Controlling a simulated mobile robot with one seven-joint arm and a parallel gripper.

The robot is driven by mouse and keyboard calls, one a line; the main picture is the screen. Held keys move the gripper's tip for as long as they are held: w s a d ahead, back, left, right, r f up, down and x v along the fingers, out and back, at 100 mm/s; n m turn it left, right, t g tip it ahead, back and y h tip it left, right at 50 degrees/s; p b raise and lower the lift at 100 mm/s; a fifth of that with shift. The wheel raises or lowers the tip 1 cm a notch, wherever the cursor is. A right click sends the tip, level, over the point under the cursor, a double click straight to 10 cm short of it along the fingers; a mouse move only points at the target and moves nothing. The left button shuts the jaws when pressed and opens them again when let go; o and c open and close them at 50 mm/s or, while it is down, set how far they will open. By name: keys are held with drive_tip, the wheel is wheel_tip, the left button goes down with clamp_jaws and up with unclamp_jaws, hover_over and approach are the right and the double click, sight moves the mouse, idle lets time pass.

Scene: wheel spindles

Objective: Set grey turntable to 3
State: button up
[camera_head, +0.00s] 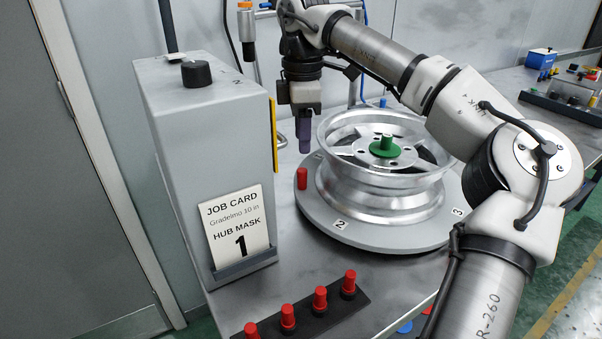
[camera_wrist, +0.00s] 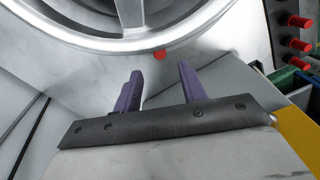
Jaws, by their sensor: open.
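The grey turntable (camera_head: 280,190) is a round plate on the bench, with the number 2 marked on its front rim and the number 3 at its right. A red peg (camera_head: 302,179) stands on its left edge; a red tip also shows in the wrist view (camera_wrist: 159,55). A silver wheel (camera_head: 385,195) sits on the turntable with a green hub piece (camera_head: 384,150) in its centre. My gripper (camera_head: 304,146), with purple fingers, points down above the left edge, near the red peg and left of the wheel. Its fingers are apart and empty in the wrist view (camera_wrist: 158,82).
A grey cabinet (camera_head: 212,130) with a black knob (camera_head: 196,74) and a job card (camera_head: 236,228) reading "HUB MASK 1" stands left. A black strip (camera_head: 318,317) with several red pegs lies at the bench front. My arm covers the right side. Boxes and trays (camera_head: 565,105) stand back right.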

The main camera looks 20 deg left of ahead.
sight(302, 169)
wheel_tip(302, 169, down, 10)
drive_tip(key=shift+r, duration=0.1)
drive_tip(key=shift+c, duration=0.2)
clamp_jaws()
